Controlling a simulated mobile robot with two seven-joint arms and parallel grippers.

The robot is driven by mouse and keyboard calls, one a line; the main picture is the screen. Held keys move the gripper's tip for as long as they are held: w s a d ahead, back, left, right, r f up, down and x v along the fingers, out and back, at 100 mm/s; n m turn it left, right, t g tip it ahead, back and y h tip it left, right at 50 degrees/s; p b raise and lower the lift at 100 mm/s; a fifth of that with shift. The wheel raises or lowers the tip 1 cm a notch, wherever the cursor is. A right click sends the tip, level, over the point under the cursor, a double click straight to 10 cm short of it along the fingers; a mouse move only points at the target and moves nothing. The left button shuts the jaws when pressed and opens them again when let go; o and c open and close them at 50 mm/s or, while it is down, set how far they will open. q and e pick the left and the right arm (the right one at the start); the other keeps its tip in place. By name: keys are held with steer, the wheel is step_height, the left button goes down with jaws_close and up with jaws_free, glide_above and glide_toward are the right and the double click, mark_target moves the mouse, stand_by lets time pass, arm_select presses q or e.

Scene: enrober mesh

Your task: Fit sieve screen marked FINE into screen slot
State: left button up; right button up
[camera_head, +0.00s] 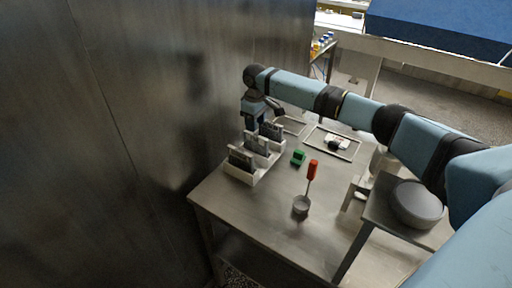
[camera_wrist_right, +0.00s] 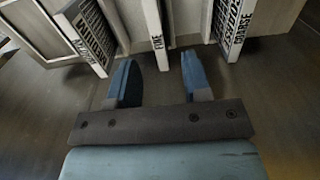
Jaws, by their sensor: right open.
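The sieve screen marked FINE (camera_wrist_right: 157,40) is the middle one of three upright screens in the right wrist view, with its white labelled edge facing me. The screen marked COARSE (camera_wrist_right: 234,30) stands to its right. Another screen (camera_wrist_right: 85,35), its label hard to read, stands to its left. My right gripper (camera_wrist_right: 158,68) is open and empty, one finger on each side of the FINE edge; contact cannot be told. In the head view, my right gripper (camera_head: 254,126) is at the far end of the pale screen rack (camera_head: 240,176). My left gripper is not in view. I cannot identify the screen slot.
On the metal table (camera_head: 260,215) are a green block (camera_head: 298,157), a red-handled scoop (camera_head: 313,170) and a tray (camera_head: 350,152) holding small items. A grey round lidded pan (camera_head: 415,204) stands at right. A tall metal wall (camera_head: 120,140) closes the left side. The table's front is clear.

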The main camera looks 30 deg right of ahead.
mark_target(256, 135)
step_height(256, 135, down, 6)
steer(key=shift+d+f+p, duration=0.15)
steer(key=shift+f+p, duration=0.1)
steer(key=shift+p, duration=0.3)
steer(key=shift+c, duration=0.3)
jaws_close()
